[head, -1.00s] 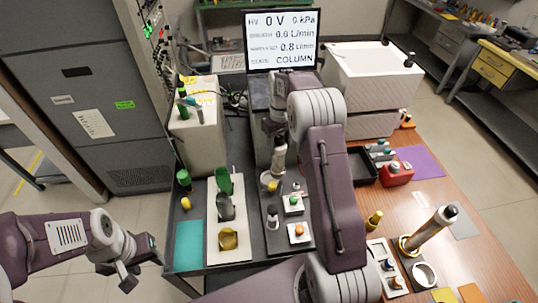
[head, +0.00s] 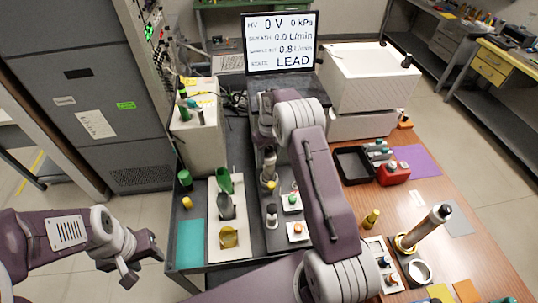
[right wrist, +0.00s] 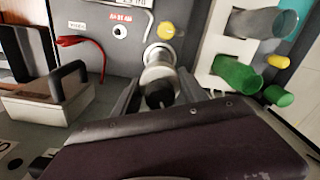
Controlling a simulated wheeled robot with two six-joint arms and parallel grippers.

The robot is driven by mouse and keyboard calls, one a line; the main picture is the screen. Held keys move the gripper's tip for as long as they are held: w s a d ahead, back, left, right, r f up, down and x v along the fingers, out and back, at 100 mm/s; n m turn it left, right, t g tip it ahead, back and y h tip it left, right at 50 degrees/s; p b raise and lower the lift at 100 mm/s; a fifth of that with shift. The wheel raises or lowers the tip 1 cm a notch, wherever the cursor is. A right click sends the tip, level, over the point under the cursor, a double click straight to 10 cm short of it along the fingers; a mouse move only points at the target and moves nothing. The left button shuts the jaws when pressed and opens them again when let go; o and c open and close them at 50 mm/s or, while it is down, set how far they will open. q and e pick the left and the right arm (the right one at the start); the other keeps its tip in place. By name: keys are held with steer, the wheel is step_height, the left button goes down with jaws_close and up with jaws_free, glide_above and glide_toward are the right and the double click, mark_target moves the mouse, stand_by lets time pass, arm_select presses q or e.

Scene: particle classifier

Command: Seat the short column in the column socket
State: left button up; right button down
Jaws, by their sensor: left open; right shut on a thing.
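The short column (right wrist: 159,72) is a pale metal cylinder with a black cap. In the right wrist view it stands between the fingers of my right gripper (right wrist: 160,95), which is shut on it. Its lower end meets a pale ring (right wrist: 158,52) on the grey panel, apparently the column socket; how deep it sits is hidden. In the head view the column (head: 269,165) shows upright below the right wrist, mostly covered by the arm. My left gripper (head: 140,262) is open and empty at the lower left, away from the bench.
The screen (head: 280,42) reads LEAD. A yellow knob (right wrist: 166,31) is close beside the column. A white tray (head: 213,195) holds a green funnel and grey and yellow vessels. A tall column (head: 427,228) stands on the wooden table at right. A red lead (right wrist: 75,41) lies on the panel.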

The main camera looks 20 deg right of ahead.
steer(key=c, duration=0.6)
jaws_free()
steer(key=shift+f, duration=0.1)
step_height(320, 180, up, 12)
steer(key=shift+r+b, duration=0.2)
steer(key=shift+b, duration=0.3)
steer(key=shift+s+a, duration=0.3)
steer(key=shift+m+t, duration=0.6)
steer(key=shift+m, duration=0.3)
steer(key=shift+s+a+f+b, duration=0.6)
steer(key=shift+s+a+f, duration=0.8)
steer(key=shift+s, duration=2.7)
steer(key=shift+s+a+f+b, duration=0.55)
steer(key=shift+s+a+f, duration=0.8)
steer(key=shift+s, duration=2.8)
steer(key=shift+s+a+f+b, duration=0.6)
steer(key=shift+s+a+f, duration=0.8)
steer(key=shift+s, duration=2.7)
